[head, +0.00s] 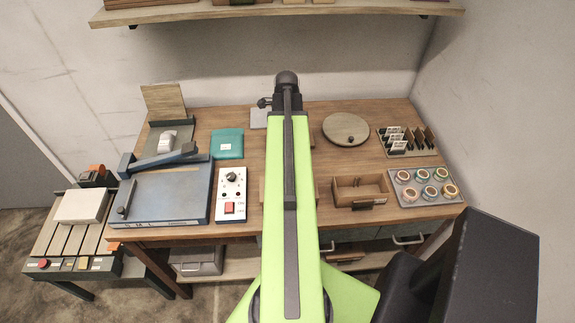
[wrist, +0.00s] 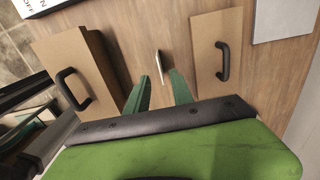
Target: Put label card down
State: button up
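In the wrist view a thin pale label card (wrist: 159,67) shows nearly edge-on over the wooden table top, between and just beyond my fingertips. My gripper (wrist: 159,76) has its two green fingers apart, with a visible gap on each side of the card. I cannot tell whether the card rests on the table or how it is propped. In the head view my own arm hides the card and the fingers.
A brown box with a black handle (wrist: 75,75) stands left of the fingers, and a brown handled block (wrist: 208,60) lies close on the right. A card rack (head: 405,141), a tray of tape rolls (head: 423,186) and an open wooden box (head: 359,190) stand on the table's right.

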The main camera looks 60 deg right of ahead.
notch_tip(320, 180, down, 5)
jog(key=b, duration=0.5)
jog(key=shift+f, duration=0.15)
jog(key=shift+r, duration=0.2)
grip_shut()
